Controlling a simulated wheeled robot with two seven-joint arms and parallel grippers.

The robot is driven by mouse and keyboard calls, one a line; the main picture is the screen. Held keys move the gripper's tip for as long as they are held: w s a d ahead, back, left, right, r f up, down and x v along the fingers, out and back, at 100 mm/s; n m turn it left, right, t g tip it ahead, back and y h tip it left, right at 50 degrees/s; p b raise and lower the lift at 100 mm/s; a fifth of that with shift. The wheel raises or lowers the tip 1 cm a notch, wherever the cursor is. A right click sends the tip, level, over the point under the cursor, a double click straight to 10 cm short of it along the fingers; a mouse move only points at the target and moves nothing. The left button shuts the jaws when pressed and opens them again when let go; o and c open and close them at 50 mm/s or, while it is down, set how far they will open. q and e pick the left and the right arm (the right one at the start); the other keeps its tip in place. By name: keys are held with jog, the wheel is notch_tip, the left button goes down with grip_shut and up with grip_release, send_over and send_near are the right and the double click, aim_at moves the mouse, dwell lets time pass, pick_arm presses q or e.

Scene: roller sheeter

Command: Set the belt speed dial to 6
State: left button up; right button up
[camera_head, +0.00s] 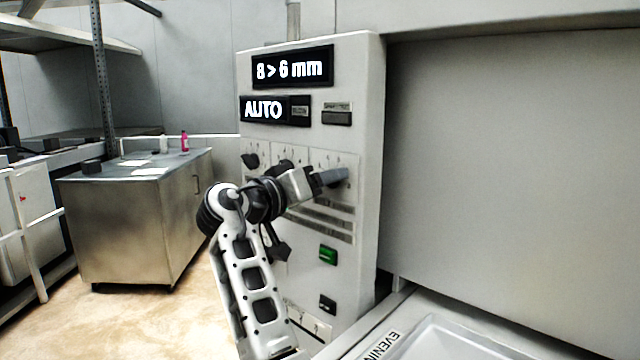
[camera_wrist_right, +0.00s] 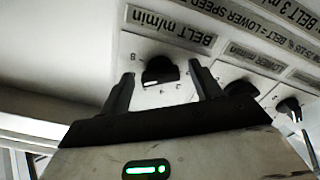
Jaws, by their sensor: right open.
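The belt dial (camera_wrist_right: 160,72) is a dark round knob on a pale plate, under a label reading "BELT m/min" that appears upside down in the right wrist view. A figure that looks like 8 shows beside it; its pointer setting is too blurred to read. My right gripper (camera_wrist_right: 161,69) is open, with one finger on each side of the dial. Contact cannot be told. In the head view my right gripper (camera_head: 332,178) is at the right-hand dial of the control panel (camera_head: 360,110) and largely hides that dial. My left gripper is in neither view.
Other dark dials sit beside it, one at the panel's left (camera_head: 250,160). A green button (camera_head: 327,254) and a dark switch (camera_head: 327,303) are below. A steel cabinet (camera_head: 125,230) stands at left.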

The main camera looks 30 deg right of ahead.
pick_arm(q)
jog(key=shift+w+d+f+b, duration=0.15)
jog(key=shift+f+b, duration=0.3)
jog(key=shift+b, duration=0.65)
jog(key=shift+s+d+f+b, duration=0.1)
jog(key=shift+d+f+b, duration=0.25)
jog(key=shift+b, duration=0.7)
pick_arm(e)
jog(key=v, duration=1.6)
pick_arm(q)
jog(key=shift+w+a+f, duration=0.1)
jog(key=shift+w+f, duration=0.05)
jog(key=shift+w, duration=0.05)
pick_arm(e)
jog(key=shift+s+d, duration=0.1)
